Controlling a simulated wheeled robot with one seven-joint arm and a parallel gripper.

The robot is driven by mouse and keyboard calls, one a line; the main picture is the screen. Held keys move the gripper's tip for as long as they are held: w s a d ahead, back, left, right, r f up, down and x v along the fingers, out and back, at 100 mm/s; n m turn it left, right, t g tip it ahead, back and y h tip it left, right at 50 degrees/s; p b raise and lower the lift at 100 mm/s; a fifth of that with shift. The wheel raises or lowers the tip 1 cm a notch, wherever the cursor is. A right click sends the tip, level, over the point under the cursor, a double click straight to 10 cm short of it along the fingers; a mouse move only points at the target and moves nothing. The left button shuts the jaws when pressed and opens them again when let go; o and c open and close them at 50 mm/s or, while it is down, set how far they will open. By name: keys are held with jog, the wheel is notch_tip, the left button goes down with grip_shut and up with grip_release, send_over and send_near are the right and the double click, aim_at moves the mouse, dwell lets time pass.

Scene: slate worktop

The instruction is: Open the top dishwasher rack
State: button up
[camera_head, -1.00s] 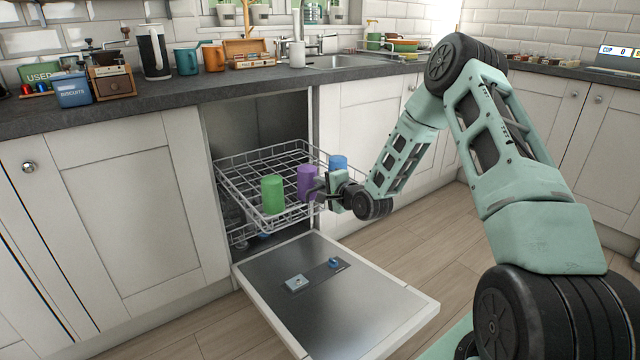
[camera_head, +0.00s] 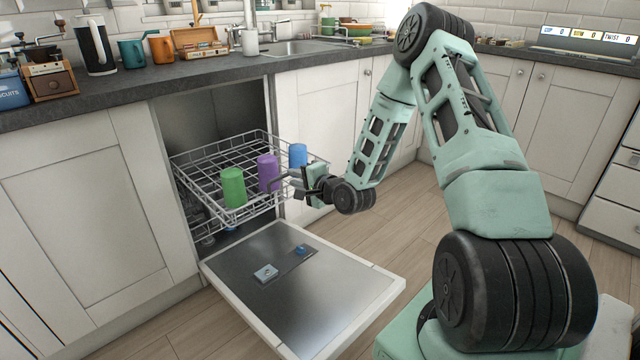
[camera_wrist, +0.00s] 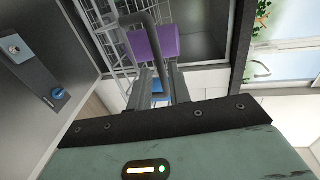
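The top dishwasher rack (camera_head: 221,160) is a silver wire basket standing out of the dishwasher opening, above the lowered door. It holds a green cup (camera_head: 232,187), a purple cup (camera_head: 268,172) and a blue cup (camera_head: 298,155) along its front side. My gripper (camera_head: 286,184) is at the front of the rack, close to the purple cup. In the wrist view its two fingers (camera_wrist: 161,74) stand apart with a gap between them. A dark bent bar crosses near the fingertips; I cannot tell whether they touch it. The purple cup (camera_wrist: 156,43) lies beyond.
The open dishwasher door (camera_head: 335,292) lies below the rack, with a detergent dispenser (camera_head: 266,273) on it. A lower rack is partly hidden inside. The slate worktop (camera_head: 120,90) above carries a kettle (camera_head: 94,45) and mugs. The wooden floor right of the door is clear.

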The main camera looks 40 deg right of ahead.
jog(key=s+r+p, duration=0.1)
jog(key=s+r, duration=0.1)
jog(key=s, duration=0.8)
jog(key=shift+s+d, duration=0.15)
jog(key=shift+s, duration=0.1)
jog(key=s+a+r+n+g+y, duration=0.1)
jog(key=s+a+n+g, duration=0.1)
jog(key=a+n+g, duration=0.65)
jog(key=s+a+r+n+g+y, duration=0.1)
jog(key=a+n, duration=0.5)
jog(key=a, duration=0.8)
jog(key=s+a+r+n+g+h, duration=0.1)
jog(key=s+a+r+n+g, duration=0.2)
jog(key=s, duration=0.5)
jog(key=s+a+r+n+g, duration=0.1)
jog(key=s+a+r+n, duration=0.25)
jog(key=s, duration=0.45)
jog(key=s+a+r+n+g+h, duration=0.1)
jog(key=s+a+r+n+g, duration=0.1)
jog(key=s+a+n, duration=0.45)
notch_tip(320, 180, up, 22)
jog(key=d+m+p, duration=0.2)
jog(key=p, duration=2)
jog(key=shift+s+d+r+p, duration=0.2)
jog(key=shift+s+d+p, duration=0.05)
jog(key=shift+s+p, duration=0.15)
